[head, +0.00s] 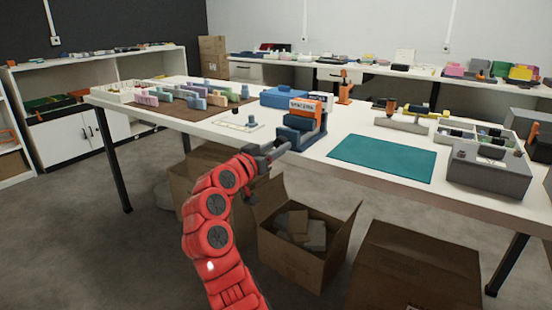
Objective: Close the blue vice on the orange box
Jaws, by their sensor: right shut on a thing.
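The blue vice (296,137) stands at the near edge of the white table, in the middle of the head view. The orange box (303,108), with a pale label, sits upright in the top of the vice, between its jaws. Whether the jaws touch the box on both sides is too small to tell. My right gripper (268,157) is at the front of the vice, just past the table edge, shut on what looks like the vice's handle; its fingers hide most of the handle. My left gripper is out of view.
A teal mat (382,158) lies right of the vice. A blue box (286,97) is behind the vice; a white sheet with small parts (238,122) lies to its left. A grey machine (489,170) stands at right. Open cartons (300,259) are on the floor below.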

